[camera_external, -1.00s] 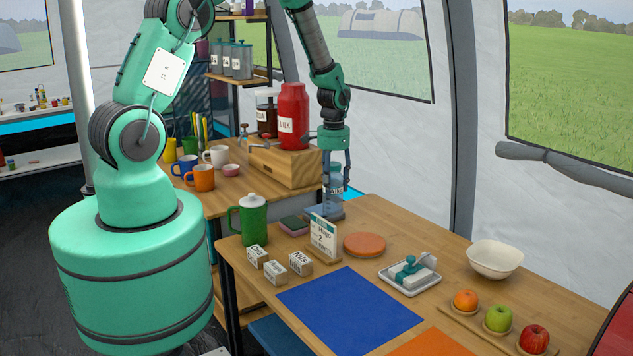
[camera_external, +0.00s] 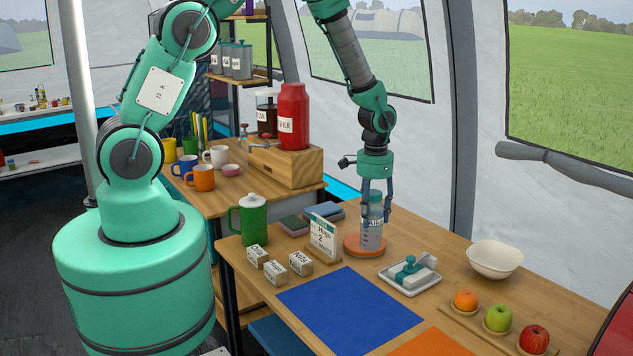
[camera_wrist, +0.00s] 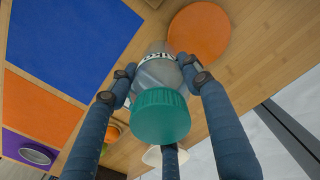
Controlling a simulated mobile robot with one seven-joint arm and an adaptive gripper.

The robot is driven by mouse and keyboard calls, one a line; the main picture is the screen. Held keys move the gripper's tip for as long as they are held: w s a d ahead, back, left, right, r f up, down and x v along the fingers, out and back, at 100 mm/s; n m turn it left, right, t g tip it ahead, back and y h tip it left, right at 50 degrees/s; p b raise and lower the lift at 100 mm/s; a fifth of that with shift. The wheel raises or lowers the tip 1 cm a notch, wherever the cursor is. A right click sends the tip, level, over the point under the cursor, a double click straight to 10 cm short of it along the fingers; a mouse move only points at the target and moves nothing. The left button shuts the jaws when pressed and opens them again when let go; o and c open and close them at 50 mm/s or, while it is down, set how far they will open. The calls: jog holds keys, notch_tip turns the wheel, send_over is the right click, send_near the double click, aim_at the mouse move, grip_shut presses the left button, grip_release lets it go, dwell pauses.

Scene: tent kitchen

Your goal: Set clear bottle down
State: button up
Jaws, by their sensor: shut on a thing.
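The clear bottle (camera_external: 372,234) is a see-through grey-blue cylinder with a dark-lettered label. It is upright between the fingers of my gripper (camera_external: 376,203), which is shut on it near the top. In the external view its lower end overlaps the round orange disc (camera_external: 352,246); I cannot tell whether it touches. In the wrist view the bottle (camera_wrist: 158,72) shows its green ribbed cap (camera_wrist: 160,117) close to the camera, with my gripper (camera_wrist: 163,75) around it. There the orange disc (camera_wrist: 200,33) lies past the bottle's lower end, partly clear of it.
A name-card stand (camera_external: 325,240) is close left of the bottle. A white tray with a teal-handled stamp (camera_external: 410,272) is close right. A white bowl (camera_external: 495,258) and fruit are farther right. A green lidded mug (camera_external: 253,220) stands left. The blue mat (camera_external: 348,308) in front is bare.

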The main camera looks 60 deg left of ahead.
jog(key=s+d+m, duration=0.4)
jog(key=s+m, duration=0.2)
jog(key=s, duration=0.4)
jog(key=s+d+m+p, duration=0.1)
jog(key=s+d+m, duration=0.3)
jog(key=s+m, duration=0.3)
jog(key=s+d+m+p, duration=0.1)
jog(key=s+d+m, duration=0.3)
jog(key=s, duration=0.9)
jog(key=shift+s+d+f+m, duration=0.2)
jog(key=shift+f+m, duration=0.1)
jog(key=shift+m, duration=0.9)
jog(key=w+d+f, duration=0.1)
jog(key=w+d, duration=0.7)
jog(key=w, duration=0.5)
jog(key=shift+w+d+f+b, duration=0.25)
jog(key=shift+w+b, duration=0.05)
jog(key=shift+b, duration=0.1)
jog(key=shift+f+b, duration=0.35)
jog(key=shift+f, duration=1.4)
jog(key=shift+f, duration=0.1)
